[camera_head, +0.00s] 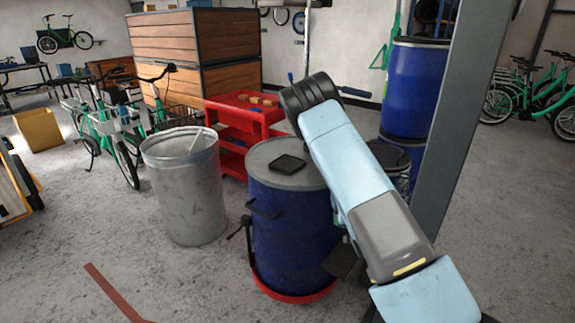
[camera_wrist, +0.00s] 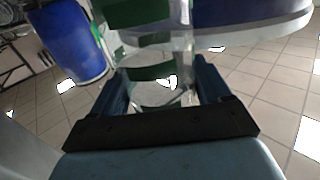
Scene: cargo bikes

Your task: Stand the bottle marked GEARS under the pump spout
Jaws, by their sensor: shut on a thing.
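In the wrist view my gripper (camera_wrist: 161,78) is shut on a clear bottle (camera_wrist: 158,95) with green bands, which stands between the two blue-grey fingers. No GEARS lettering can be read on it. In the head view my arm hides the gripper and most of what it holds. A large blue drum (camera_head: 285,230) with a grey lid stands just left of my arm, in a red ring base. A black fitting with a lever (camera_head: 240,230) is on its left side. I cannot make out the pump spout for certain.
A black square pad (camera_head: 288,164) lies on the drum lid. A grey metal bin (camera_head: 185,185) stands to its left, and a red cart (camera_head: 240,125) behind. More blue drums (camera_head: 413,88) stand behind my arm at right.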

